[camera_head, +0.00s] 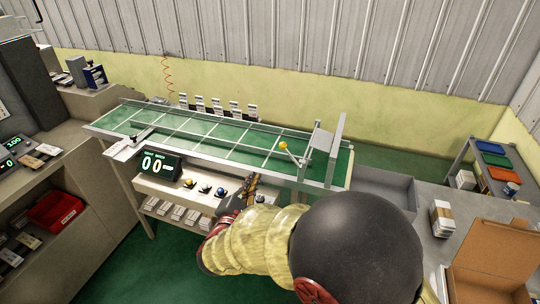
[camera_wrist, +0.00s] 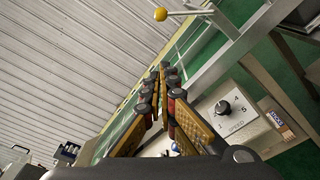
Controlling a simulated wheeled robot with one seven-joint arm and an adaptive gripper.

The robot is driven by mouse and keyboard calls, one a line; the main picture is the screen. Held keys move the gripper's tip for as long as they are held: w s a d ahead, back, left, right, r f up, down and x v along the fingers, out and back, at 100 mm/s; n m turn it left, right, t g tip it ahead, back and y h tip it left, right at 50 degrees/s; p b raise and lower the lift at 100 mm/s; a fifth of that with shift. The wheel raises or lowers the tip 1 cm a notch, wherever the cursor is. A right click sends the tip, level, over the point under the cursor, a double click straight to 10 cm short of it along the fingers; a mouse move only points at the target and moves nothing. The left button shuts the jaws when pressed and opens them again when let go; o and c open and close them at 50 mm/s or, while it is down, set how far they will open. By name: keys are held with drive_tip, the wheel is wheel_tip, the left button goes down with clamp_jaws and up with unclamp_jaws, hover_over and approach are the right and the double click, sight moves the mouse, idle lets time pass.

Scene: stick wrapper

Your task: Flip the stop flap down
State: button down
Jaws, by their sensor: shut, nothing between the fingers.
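A yellow ball knob (camera_head: 283,145) on a thin metal rod sticks up at the right end of the green conveyor (camera_head: 215,135). The rod runs down to the right, to the conveyor's near rail, beside an upright grey frame (camera_head: 323,143). I cannot tell which part there is the stop flap. The knob also shows at the top of the wrist view (camera_wrist: 160,14). My gripper (camera_head: 252,180) is in front of the conveyor's near side, below and left of the knob and apart from it. In the wrist view its fingers (camera_wrist: 164,72) are shut with nothing between them.
A control panel with buttons (camera_head: 205,189) and a counter display (camera_head: 158,164) lies under the near rail. The wrist view shows a speed dial (camera_wrist: 222,107). Small packs (camera_head: 215,106) stand behind the belt. A grey tray (camera_head: 390,185) is at right.

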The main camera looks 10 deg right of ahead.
drive_tip(key=w+d+r+b, duration=0.1)
drive_tip(key=w+d+b, duration=0.2)
drive_tip(key=w+d, duration=0.5)
drive_tip(key=shift+w+r, duration=0.15)
drive_tip(key=shift+r, duration=0.15)
